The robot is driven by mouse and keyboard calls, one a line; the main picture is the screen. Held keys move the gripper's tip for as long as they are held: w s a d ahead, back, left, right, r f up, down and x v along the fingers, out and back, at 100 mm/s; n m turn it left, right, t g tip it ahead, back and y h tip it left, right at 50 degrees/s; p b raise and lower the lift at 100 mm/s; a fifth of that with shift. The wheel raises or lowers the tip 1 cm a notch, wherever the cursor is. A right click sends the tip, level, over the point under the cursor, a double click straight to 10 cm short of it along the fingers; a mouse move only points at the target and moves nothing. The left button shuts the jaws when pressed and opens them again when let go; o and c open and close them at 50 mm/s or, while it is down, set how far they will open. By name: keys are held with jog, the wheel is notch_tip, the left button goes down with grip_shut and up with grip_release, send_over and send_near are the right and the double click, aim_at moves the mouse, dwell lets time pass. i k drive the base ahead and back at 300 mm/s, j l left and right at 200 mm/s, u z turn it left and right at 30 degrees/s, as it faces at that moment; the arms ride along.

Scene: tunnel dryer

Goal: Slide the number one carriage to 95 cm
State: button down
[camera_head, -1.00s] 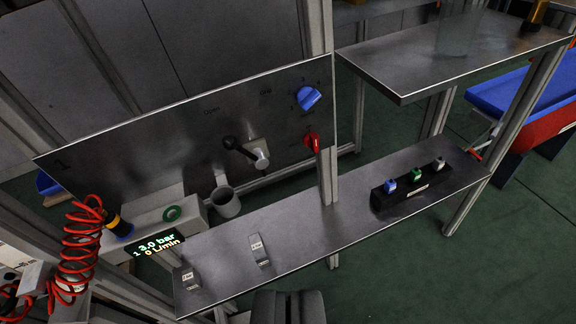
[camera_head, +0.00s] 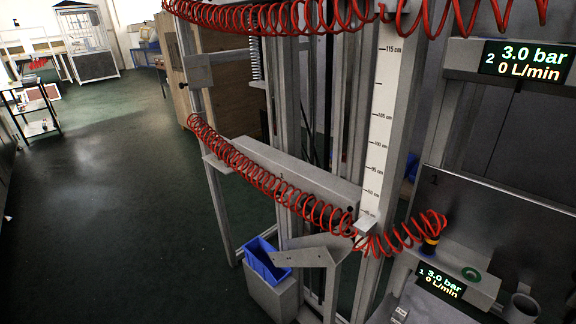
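A white vertical scale (camera_head: 386,100) with cm marks runs up a metal post; 115 cm is readable near its top and smaller values follow downward. A grey box-shaped beam (camera_head: 290,172), which looks like the carriage, reaches left from the scale; no number shows on it. A small light metal tab (camera_head: 366,224) at the scale's lower end sits just below the lowest readable mark, about 85 cm. A bent metal plate (camera_head: 302,257) is below the beam. A red coiled hose hangs across the beam and partly hides it. My gripper is not in view.
Red coiled hoses (camera_head: 262,180) cross the rig, with another along the top. A blue bin (camera_head: 264,262) is below the beam. Two pressure displays (camera_head: 526,62) (camera_head: 440,282) read 3.0 bar, 0 L/min. Open green floor (camera_head: 110,180) is at left.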

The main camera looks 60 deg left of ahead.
aim_at(326, 186)
jog(key=u, duration=1.8)
